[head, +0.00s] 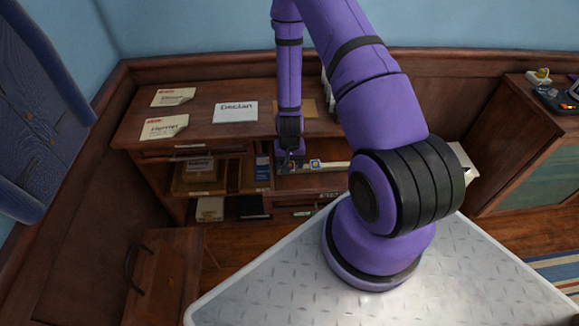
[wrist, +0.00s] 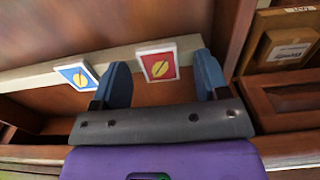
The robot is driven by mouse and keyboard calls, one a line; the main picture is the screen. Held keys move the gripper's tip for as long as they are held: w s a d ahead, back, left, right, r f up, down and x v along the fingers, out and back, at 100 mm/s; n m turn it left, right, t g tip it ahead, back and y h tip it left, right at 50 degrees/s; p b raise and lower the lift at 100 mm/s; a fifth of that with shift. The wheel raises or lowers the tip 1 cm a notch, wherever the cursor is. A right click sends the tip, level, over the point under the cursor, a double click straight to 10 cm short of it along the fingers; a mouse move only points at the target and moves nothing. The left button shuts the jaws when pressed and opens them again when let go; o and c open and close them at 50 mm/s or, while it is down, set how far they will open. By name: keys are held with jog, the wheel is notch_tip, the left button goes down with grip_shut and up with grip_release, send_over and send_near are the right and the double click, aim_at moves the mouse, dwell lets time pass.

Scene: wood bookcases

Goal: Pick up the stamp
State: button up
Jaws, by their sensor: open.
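Two small square stamps stand out in the wrist view on a pale ledge. One is red with a yellow mark and white border, the red stamp (wrist: 158,62); the other is blue with a yellow mark, the blue stamp (wrist: 77,75). My gripper (head: 290,162) is low at the desk's shelf opening in the head view. Its blue fingers are open in the wrist view, with the red stamp framed between the tips. No grip on it shows. The blue stamp is outside, beside the left finger. In the head view the blue stamp (head: 315,165) shows beside my gripper.
The wooden desk (head: 190,118) has paper notes (head: 173,97) and a white name card (head: 235,111) on top. Compartments lie below the top. A cardboard box (wrist: 285,48) sits in a compartment at the right of the wrist view. A wooden cabinet (head: 515,130) stands at right.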

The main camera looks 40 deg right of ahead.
jog(key=shift+c, duration=0.2)
jog(key=c, duration=1)
jog(key=shift+o, duration=0.2)
notch_tip(320, 180, up, 10)
